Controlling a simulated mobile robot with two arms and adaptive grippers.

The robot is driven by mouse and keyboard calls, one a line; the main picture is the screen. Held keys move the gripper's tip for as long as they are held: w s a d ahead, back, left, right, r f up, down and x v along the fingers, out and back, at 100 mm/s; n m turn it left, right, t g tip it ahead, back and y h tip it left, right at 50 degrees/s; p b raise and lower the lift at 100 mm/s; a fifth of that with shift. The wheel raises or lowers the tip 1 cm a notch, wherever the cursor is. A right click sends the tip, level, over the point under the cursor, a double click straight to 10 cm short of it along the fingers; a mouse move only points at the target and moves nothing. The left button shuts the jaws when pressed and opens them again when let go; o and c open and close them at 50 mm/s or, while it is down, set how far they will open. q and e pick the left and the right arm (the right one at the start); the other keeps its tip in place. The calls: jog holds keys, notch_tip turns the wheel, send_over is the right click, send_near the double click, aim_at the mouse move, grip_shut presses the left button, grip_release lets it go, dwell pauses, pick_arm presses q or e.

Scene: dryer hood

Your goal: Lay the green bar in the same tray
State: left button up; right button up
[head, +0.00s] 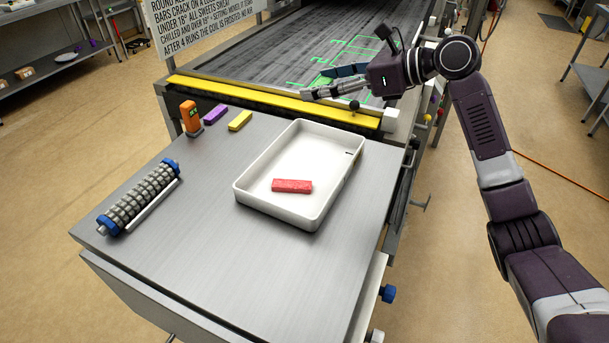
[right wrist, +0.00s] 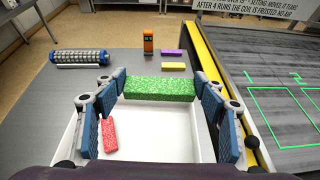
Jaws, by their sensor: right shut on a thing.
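The green bar (right wrist: 160,88) is speckled and spans the two blue-padded fingers of my right gripper (right wrist: 163,97), which is shut on it. In the right wrist view the tray (right wrist: 68,139) and red bar (right wrist: 109,135) show below the fingers. My left gripper is not in view.
A purple bar (head: 215,114), a yellow bar (head: 240,121) and an orange device (head: 191,118) stand at the table's back. A ridged roller with blue ends (head: 140,197) lies at the left. The tray floor behind the red bar is clear. Green outlines show on the belt (head: 300,45).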

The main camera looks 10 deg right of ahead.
aim_at(318, 159)
jog(key=shift+w+r, duration=0.3)
jog(key=shift+r, duration=0.25)
notch_tip(318, 159, down, 20)
jog(key=shift+r+p, duration=0.2)
jog(key=shift+p, duration=0.15)
jog(key=shift+f, duration=0.1)
jog(key=o, duration=1.1)
jog(key=b+v, duration=0.1)
jog(key=v, duration=1.1)
jog(key=shift+a, duration=0.1)
